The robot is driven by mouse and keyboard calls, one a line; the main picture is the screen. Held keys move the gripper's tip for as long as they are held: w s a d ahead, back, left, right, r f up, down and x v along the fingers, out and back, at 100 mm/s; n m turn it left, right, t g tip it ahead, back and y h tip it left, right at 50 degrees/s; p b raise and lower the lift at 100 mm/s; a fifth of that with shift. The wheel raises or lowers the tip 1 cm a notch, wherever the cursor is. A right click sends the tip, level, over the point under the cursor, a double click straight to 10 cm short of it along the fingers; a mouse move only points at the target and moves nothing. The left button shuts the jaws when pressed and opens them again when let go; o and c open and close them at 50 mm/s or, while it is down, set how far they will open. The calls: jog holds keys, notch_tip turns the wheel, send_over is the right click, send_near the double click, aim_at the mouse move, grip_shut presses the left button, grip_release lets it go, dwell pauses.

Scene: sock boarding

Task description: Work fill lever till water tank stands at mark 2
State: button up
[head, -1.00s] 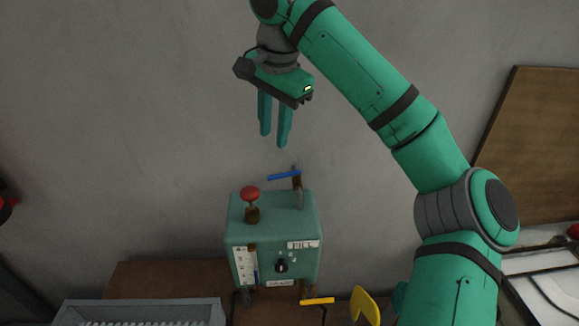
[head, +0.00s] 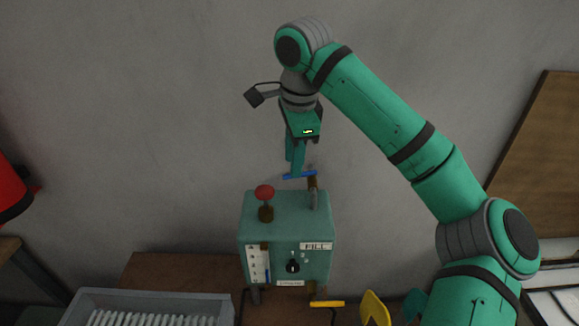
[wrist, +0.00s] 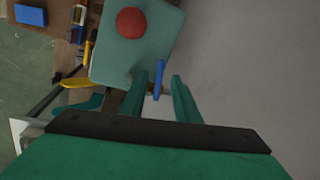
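A teal box (head: 285,215) stands on the bench, with a "FILL" label (head: 316,246) on its front. A blue-handled lever (head: 308,174) rises on a grey post from its right top. The blue handle also shows in the wrist view (wrist: 159,78). A white marked gauge (head: 253,265) is at the front left, with a short blue strip low on its right side; its marks are too small to read. My gripper (head: 294,172) points down at the handle. In the wrist view its open fingers (wrist: 157,80) lie either side of the handle, with gaps showing.
A red knob (head: 264,192) stands on the box's left top, also in the wrist view (wrist: 131,23). A black dial (head: 292,266) is on the front. A grey ribbed tray (head: 150,295) and yellow handle (head: 327,304) are in front. The wall is behind.

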jog(key=shift+w+a+f, duration=0.1)
jog(key=shift+w+f, duration=0.05)
jog(key=shift+f, duration=0.65)
jog(key=shift+w+f, duration=0.15)
jog(key=shift+f, duration=0.6)
grip_shut()
